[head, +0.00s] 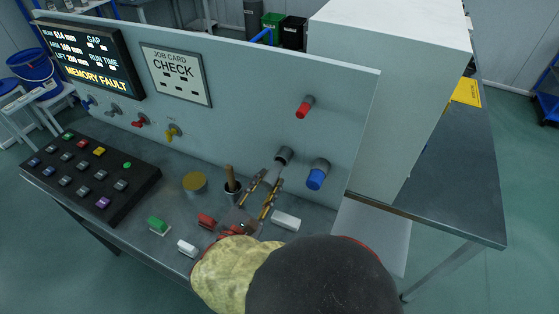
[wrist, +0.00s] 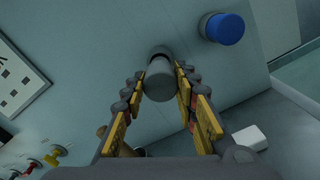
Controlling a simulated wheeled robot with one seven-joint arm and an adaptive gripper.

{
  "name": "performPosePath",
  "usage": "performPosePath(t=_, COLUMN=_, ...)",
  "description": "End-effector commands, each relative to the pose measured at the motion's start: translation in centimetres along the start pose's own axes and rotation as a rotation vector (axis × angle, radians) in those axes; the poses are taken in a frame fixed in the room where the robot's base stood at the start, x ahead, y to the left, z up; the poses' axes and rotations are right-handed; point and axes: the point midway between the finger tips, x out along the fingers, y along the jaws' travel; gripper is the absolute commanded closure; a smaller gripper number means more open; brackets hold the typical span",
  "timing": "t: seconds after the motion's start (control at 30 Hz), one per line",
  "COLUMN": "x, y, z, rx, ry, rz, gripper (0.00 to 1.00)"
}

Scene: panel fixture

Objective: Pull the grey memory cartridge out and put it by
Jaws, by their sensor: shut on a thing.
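The grey memory cartridge (head: 283,155) is a short cylinder at the lower right part of the upright panel. In the wrist view the cartridge (wrist: 160,78) lies between my two fingertips, its far end against or very close to the panel. I cannot tell how deep it sits in its socket. My gripper (head: 272,175) reaches up to it from below and is shut on it; the gripper (wrist: 161,72) also shows in the wrist view, with its yellow-padded fingers on either side.
A blue cylinder (head: 317,175) sticks out just right of the cartridge, and a red one (head: 305,107) above. Red, green and white blocks, a dark cup (head: 232,189) and a button box (head: 92,172) stand on the bench. A screen (head: 90,58) reads MEMORY FAULT.

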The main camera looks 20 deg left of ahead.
Motion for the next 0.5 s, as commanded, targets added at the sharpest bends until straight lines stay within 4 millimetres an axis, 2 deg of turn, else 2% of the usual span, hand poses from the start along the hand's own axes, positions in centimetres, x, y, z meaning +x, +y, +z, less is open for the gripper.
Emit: performPosePath(t=0.5, x=-0.49, y=0.05, z=0.03, rx=0.0, ry=0.0, rz=0.001, gripper=1.0)
